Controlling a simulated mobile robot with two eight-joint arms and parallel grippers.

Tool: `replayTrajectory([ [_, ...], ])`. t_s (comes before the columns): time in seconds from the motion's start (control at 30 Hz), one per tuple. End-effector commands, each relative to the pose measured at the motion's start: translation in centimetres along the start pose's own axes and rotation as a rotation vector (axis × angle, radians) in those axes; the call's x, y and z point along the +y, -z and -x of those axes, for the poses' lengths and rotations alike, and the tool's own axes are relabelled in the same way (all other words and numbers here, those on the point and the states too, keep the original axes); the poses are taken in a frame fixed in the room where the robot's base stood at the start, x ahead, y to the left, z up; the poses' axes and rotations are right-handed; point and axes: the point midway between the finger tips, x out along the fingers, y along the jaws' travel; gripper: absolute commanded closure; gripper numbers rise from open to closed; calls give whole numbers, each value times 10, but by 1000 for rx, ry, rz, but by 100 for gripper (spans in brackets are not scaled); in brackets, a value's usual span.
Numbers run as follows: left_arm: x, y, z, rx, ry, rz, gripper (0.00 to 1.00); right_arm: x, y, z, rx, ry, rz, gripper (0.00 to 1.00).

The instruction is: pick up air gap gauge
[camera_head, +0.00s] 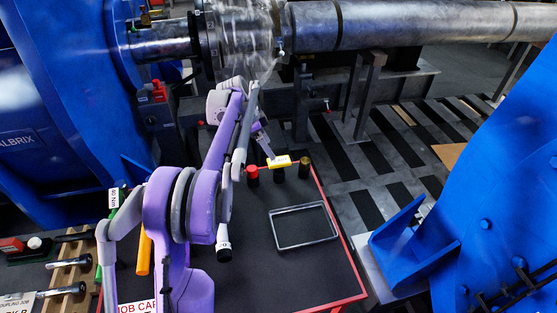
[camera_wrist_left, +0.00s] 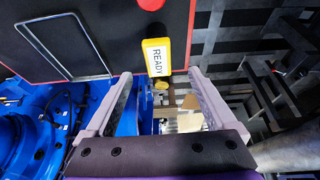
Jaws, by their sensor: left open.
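A small yellow box with a white label (camera_head: 279,161) lies at the far edge of the dark table top. In the left wrist view this yellow box (camera_wrist_left: 156,42) carries a label reading READY; it appears to be the air gap gauge. My left gripper (camera_head: 264,146) is above the table's far edge, close to the box. In the left wrist view my open, empty left gripper (camera_wrist_left: 160,76) has its two fingers apart, with the box beyond and between their tips. I see no finger touching it. My right gripper is not in view.
On the red-edged table (camera_head: 285,270) stand a red-topped cylinder (camera_head: 252,175) and a dark cylinder (camera_head: 304,166) near the box. A thin rectangular frame (camera_head: 303,226) lies nearer. A large shaft (camera_head: 420,24) runs behind; blue housings flank the table.

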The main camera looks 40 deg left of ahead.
Motion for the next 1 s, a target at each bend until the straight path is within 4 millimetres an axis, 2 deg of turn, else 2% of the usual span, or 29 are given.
replayTrajectory([
  [0.1,1,0,-22,0,0,-2,10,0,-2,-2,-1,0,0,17],
  [0.2,1,0,-36,-1,-1,-1,10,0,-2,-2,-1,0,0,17],
  [0.37,1,0,-46,-1,0,0,10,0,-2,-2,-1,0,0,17],
  [0.7,2,2,-91,-2,1,0,10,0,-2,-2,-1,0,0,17],
  [1.0,2,2,-95,-2,1,0,12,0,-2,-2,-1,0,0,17],
])
